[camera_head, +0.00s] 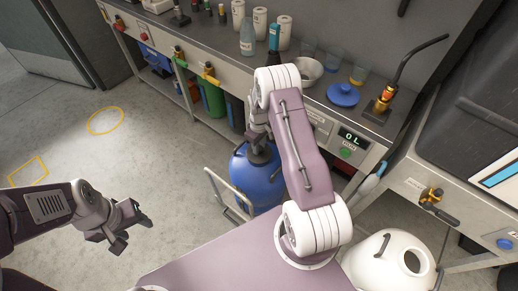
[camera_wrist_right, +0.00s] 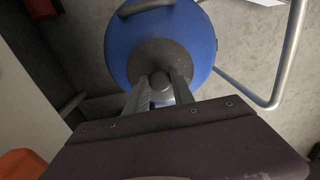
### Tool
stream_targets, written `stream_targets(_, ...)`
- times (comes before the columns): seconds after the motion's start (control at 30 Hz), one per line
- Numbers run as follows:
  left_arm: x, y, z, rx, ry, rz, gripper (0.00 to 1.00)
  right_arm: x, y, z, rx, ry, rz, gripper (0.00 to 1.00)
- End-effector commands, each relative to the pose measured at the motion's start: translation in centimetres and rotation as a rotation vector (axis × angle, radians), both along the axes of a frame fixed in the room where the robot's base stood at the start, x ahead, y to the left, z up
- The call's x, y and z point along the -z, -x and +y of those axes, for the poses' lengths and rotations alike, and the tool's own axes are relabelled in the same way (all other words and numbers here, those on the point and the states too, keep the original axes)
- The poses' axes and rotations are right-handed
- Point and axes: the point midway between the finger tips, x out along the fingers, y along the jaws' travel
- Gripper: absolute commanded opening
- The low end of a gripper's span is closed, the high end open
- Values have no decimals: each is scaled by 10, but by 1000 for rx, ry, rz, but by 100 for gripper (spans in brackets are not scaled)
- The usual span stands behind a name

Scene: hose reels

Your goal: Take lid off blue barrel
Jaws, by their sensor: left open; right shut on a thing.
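The blue barrel (camera_head: 262,192) stands on the floor in front of the bench, partly hidden behind my right arm. Its dark grey round lid (camera_wrist_right: 150,57) covers the middle of its blue top (camera_wrist_right: 203,42) in the right wrist view. My right gripper (camera_wrist_right: 161,88) is shut on the small knob of the lid, one finger on each side. In the head view the right gripper (camera_head: 259,143) is above the barrel. I cannot tell whether the lid is seated or slightly raised. My left gripper (camera_head: 128,222) is open and empty over the bare floor at the left.
A metal tube frame (camera_head: 222,190) stands close beside the barrel. A white container (camera_head: 385,262) stands at the lower right. The floor at left is clear.

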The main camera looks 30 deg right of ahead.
Motion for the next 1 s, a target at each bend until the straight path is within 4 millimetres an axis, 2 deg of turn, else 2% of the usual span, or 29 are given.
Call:
stream_targets(0.23,-18,0,0,0,0,0,51,-45,0,0,0,1,-3,0)
stream_targets(0.6,-40,0,0,0,0,0,51,-93,88,-5,3,-1,1,0)
stream_targets(0.8,-44,0,0,0,0,0,51,-105,113,-6,1,0,0,0)
stream_targets(1.0,-44,0,0,0,0,0,51,-107,117,-6,0,0,1,0)
